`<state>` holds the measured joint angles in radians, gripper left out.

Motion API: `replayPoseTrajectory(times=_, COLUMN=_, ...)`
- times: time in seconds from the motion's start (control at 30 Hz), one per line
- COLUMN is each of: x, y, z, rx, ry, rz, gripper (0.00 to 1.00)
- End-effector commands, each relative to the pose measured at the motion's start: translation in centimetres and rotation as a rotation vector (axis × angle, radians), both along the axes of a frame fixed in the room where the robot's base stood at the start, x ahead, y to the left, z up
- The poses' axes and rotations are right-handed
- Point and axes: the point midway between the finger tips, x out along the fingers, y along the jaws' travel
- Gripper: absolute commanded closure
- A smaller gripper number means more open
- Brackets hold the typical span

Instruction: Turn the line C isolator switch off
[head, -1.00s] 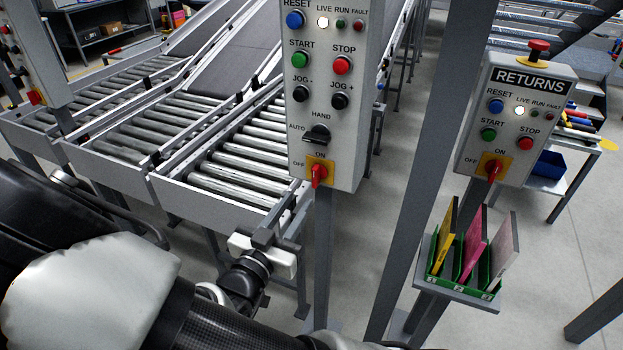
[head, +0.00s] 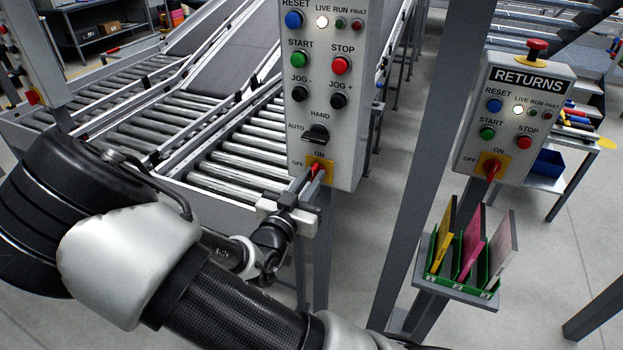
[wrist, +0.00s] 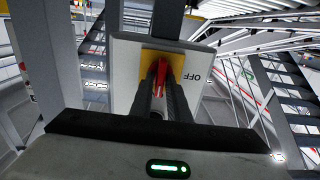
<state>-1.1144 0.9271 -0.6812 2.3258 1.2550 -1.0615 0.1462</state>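The isolator switch, a red handle (head: 316,168) on a yellow plate (head: 325,166), is at the bottom of the middle grey control panel (head: 327,95). ON is printed above it and OFF to its left. The panel's line name is out of frame. My gripper (head: 309,180) is at the handle, with a finger on each side. In the wrist view the red handle (wrist: 162,70) sits between the fingertips, which look closed on it. The fingers hide part of the handle, so its exact angle is hard to read.
A RETURNS panel (head: 516,118) with a similar red handle (head: 492,168) stands to the right. Below it is a green holder (head: 460,272) with upright coloured boards. Roller conveyors (head: 235,160) lie behind at left. A grey post (head: 430,170) stands between the panels.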

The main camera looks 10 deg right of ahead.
Motion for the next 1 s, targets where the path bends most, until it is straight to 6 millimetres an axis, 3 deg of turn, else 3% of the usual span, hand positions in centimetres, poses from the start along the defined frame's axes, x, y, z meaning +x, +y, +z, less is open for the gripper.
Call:
replayPoseTrajectory(times=0.1, x=-0.02, y=0.01, z=0.00, rx=0.000, ry=0.000, rz=0.000, gripper=1.00)
replayPoseTrajectory(times=0.53, x=-0.02, y=0.04, z=0.12, rx=-0.056, ry=0.041, rz=0.000, gripper=1.00)
replayPoseTrajectory(times=1.0, x=0.09, y=0.19, z=0.16, rx=-0.365, ry=0.266, rz=-0.001, gripper=1.00)
